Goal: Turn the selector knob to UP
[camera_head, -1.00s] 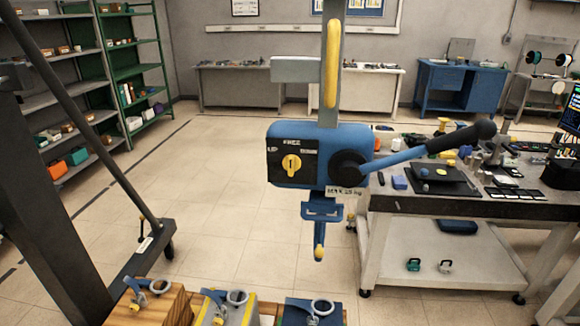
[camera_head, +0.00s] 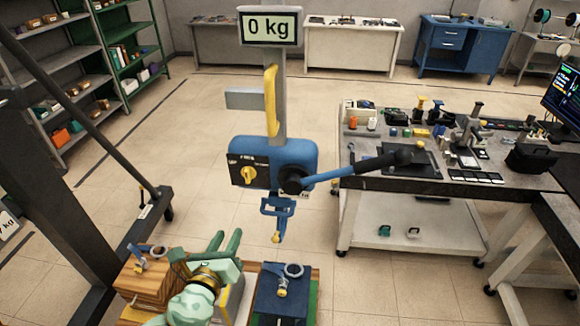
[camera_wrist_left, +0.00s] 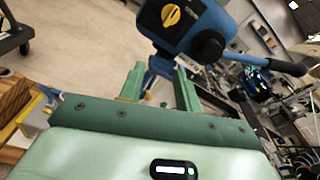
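The yellow selector knob (camera_head: 248,175) sits on a black label plate on the blue hoist body (camera_head: 290,155). The label shows UP at its left and FREE at its top; the knob's lobe looks about upright, near FREE. The knob also shows in the left wrist view (camera_wrist_left: 171,15), at the top. My left gripper (camera_head: 225,240) is below the hoist and a little left of it, its two green fingers pointing up. Its fingers (camera_wrist_left: 160,80) stand apart with nothing between them, clear of the knob. My right gripper is in neither view.
A black lever (camera_head: 375,162) sticks out right from the hoist, and a hook (camera_head: 277,237) hangs under it. A display (camera_head: 269,26) reads 0 kg. Blocks with rings, including a blue one (camera_head: 280,300), stand below. A workbench (camera_head: 440,180) is at right.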

